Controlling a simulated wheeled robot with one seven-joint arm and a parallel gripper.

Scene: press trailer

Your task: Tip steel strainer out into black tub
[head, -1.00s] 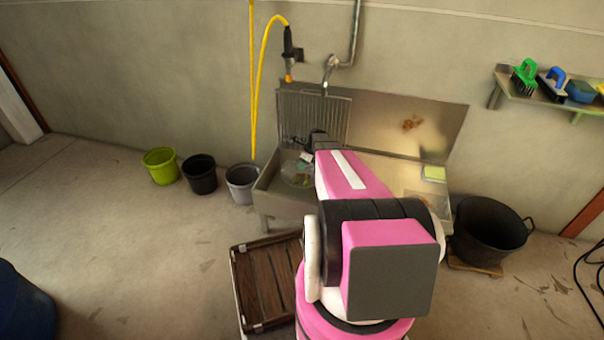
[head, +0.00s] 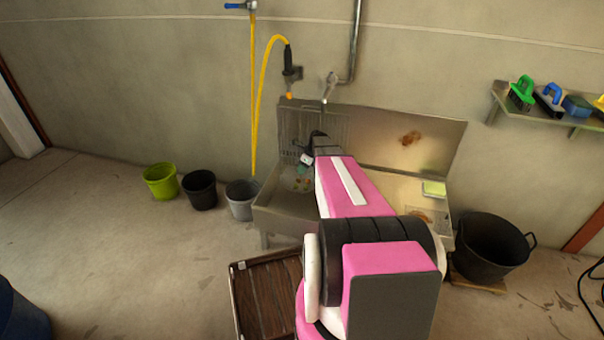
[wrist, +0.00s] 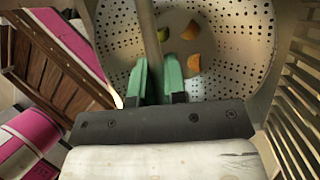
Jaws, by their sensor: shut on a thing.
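The steel strainer (wrist: 225,75) is a round perforated bowl in the wrist view, with a few orange and green scraps (wrist: 192,63) inside. My gripper (wrist: 158,75) has its green fingers closed on a grey bar that crosses the bowl in this view. In the head view the gripper (head: 305,158) is over the left part of the sink, with the strainer (head: 296,181) small and partly hidden below it. I cannot see the tub's bottom clearly.
A green bucket (head: 160,181), a black bucket (head: 199,190) and a grey bucket (head: 241,195) stand to the left. A brown slatted crate (head: 265,295) is in front. A brush shelf (head: 550,115) hangs at right.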

